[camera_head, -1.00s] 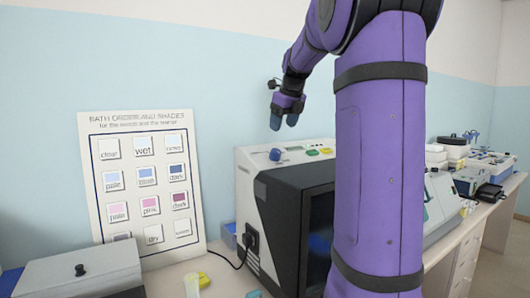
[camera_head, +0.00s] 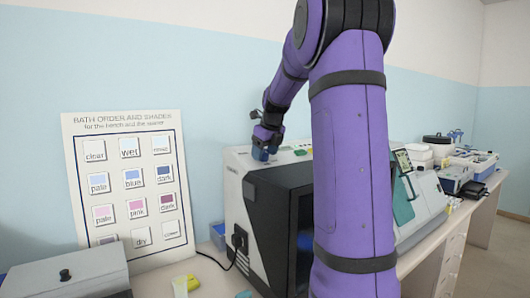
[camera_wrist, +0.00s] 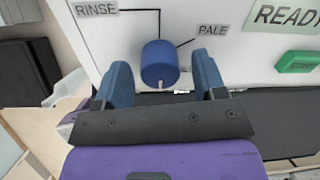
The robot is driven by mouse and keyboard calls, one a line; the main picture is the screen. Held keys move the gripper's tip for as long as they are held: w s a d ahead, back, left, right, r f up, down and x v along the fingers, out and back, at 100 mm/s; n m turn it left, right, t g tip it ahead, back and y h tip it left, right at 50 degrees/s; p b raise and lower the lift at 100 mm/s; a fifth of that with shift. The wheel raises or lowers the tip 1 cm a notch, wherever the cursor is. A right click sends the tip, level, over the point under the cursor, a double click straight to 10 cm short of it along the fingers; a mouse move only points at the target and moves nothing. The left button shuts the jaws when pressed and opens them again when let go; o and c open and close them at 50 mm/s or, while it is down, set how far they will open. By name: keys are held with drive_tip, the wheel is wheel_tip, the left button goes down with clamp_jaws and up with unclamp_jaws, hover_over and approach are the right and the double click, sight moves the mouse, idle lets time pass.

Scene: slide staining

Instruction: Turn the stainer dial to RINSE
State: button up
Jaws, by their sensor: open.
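The stainer (camera_head: 235,190) is a white and dark box on the bench, with its panel on top. In the wrist view its blue dial (camera_wrist: 159,62) stands on the white panel. Lines run from the dial to the labels RINSE (camera_wrist: 96,9) at upper left and PALE (camera_wrist: 212,30) at upper right. A short white mark shows at the dial's lower edge; where the dial points is unclear. My gripper (camera_wrist: 163,82) is open, with one blue finger on each side of the dial and gaps visible. In the head view my gripper (camera_head: 264,154) is down at the panel and hides the dial.
A green button (camera_wrist: 297,62) and a READY label (camera_wrist: 285,14) lie right of the dial. A bath order board (camera_head: 130,185) leans on the wall at left. A grey box (camera_head: 65,275) sits in front. More equipment (camera_head: 420,205) stands to the right.

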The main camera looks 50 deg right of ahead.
drive_tip(key=c, duration=0.9)
